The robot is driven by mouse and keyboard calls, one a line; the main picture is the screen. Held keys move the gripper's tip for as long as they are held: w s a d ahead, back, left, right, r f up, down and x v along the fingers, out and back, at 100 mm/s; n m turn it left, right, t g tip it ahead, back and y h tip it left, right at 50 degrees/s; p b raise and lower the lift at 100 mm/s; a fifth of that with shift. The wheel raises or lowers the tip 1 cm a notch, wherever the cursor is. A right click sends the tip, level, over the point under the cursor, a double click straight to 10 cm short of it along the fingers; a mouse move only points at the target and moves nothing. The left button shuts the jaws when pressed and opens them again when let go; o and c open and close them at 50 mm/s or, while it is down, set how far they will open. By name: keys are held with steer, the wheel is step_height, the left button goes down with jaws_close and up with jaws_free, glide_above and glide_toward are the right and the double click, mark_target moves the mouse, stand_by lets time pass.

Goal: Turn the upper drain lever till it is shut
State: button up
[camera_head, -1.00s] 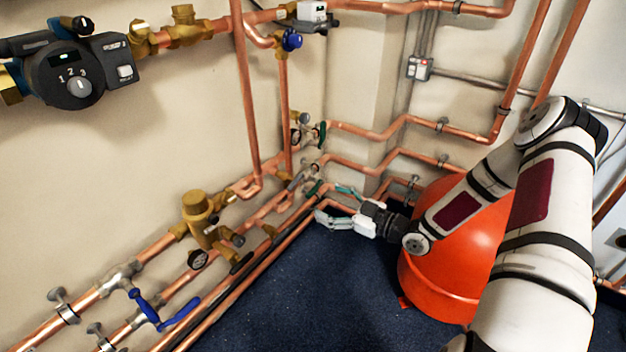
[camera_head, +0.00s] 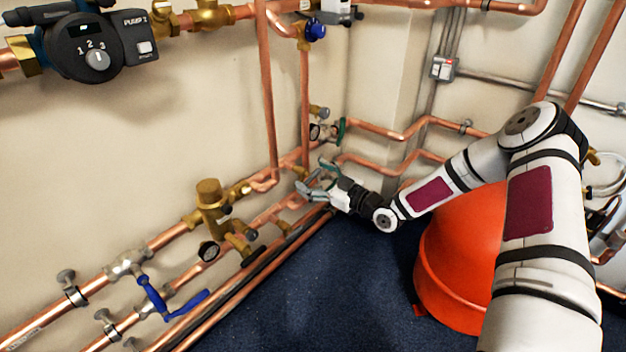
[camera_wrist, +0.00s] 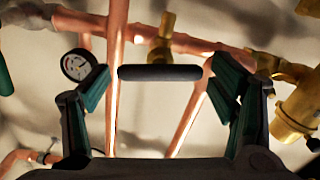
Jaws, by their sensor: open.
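A dark, rounded lever grip (camera_wrist: 160,73) lies crosswise between my open fingers in the wrist view, with no clear contact on either side. I take it for the drain lever; its valve is not clear to see. My gripper (camera_head: 313,181) is open at the corner pipework in the head view, and its fingers hide what lies between them there. A green handle (camera_head: 341,130) shows above it, beside a small gauge (camera_head: 315,131). A gauge (camera_wrist: 78,65) also shows left of the grip in the wrist view.
Copper pipes (camera_head: 270,110) run close around my gripper. A brass valve body (camera_head: 210,205) and a blue lever (camera_head: 165,300) are further left. An orange rounded object (camera_head: 460,255) stands beneath my arm. The dark blue floor (camera_head: 350,290) is clear in front.

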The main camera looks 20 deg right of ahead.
steer(key=shift+w+a, duration=0.2)
steer(key=shift+w, duration=0.05)
steer(key=c, duration=1.2)
steer(key=shift+o, duration=0.2)
steer(key=shift+m, duration=1.6)
steer(key=o, duration=1.2)
steer(key=shift+c, duration=0.2)
steer(key=shift+d, duration=0.1)
steer(key=v, duration=1.2)
